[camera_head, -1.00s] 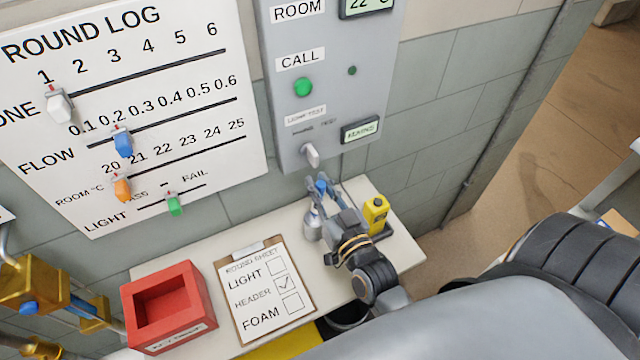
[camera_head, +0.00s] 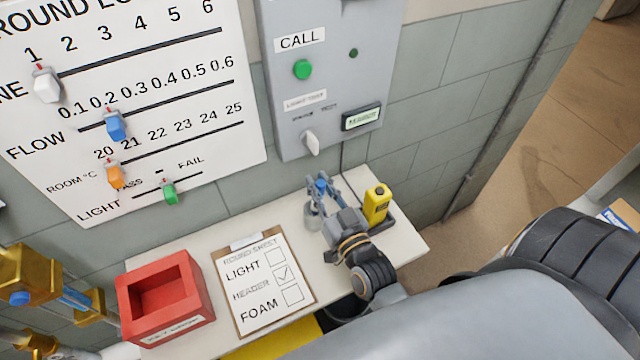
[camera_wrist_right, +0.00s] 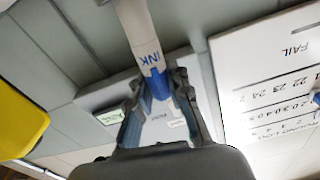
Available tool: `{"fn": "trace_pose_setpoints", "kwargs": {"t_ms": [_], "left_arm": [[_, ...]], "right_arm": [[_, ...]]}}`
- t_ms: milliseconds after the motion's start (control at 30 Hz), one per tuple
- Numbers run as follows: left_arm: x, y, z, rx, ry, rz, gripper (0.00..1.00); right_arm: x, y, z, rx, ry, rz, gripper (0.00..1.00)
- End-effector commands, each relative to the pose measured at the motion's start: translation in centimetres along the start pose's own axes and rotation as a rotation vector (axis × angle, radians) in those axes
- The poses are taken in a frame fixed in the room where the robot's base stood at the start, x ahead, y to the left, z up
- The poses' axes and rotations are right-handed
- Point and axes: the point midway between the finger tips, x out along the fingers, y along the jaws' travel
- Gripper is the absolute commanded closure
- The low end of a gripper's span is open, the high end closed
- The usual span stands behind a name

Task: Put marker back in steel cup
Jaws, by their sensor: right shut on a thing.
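My right gripper (camera_head: 322,184) is shut on the marker, above the back part of the shelf. In the right wrist view the marker (camera_wrist_right: 147,45) is white with blue "INK" lettering and a blue end between the fingers (camera_wrist_right: 158,84). In the head view only a bit of blue shows between the fingers. The steel cup (camera_head: 312,217) stands on the shelf just beside and below the fingers, partly hidden by the gripper. I cannot tell whether the marker touches the cup. My left gripper is not in view.
The shelf (camera_head: 225,235) holds a red box (camera_head: 195,285), a clipboard (camera_head: 250,320) and a yellow device (camera_head: 377,205) close right of my gripper. A grey panel (camera_head: 335,85) with a switch (camera_head: 311,142) is on the wall behind. Brass valve parts (camera_head: 25,272) are at lower left.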

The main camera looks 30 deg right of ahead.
Motion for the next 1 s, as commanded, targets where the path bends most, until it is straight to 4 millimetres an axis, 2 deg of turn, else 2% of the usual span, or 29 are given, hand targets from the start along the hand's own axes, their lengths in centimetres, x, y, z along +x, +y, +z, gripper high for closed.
{"fn": "trace_pose_setpoints", "kwargs": {"t_ms": [33, 133, 167, 433, 567, 667, 1000], "left_arm": [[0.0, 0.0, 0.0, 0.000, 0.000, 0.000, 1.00], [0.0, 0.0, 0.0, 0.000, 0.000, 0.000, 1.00], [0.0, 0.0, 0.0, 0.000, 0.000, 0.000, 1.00], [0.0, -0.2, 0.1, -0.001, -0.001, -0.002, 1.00], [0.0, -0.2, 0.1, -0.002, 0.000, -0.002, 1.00], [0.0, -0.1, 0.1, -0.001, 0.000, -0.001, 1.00], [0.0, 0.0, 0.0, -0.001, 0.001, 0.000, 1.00]], "right_arm": [[0.0, 0.0, 0.0, 0.000, 0.000, 0.000, 0.78], [0.0, 0.0, 0.0, 0.000, 0.000, 0.000, 0.58], [0.0, 0.0, 0.0, 0.000, 0.000, 0.000, 0.55], [0.0, 0.0, 0.0, 0.000, 0.000, 0.000, 0.55], [-0.9, 0.0, 0.1, -0.001, -0.003, 0.000, 0.55], [-2.4, 0.0, 0.1, -0.001, -0.005, 0.000, 0.55], [-9.4, 0.0, 0.1, -0.001, -0.005, -0.001, 0.55]]}}
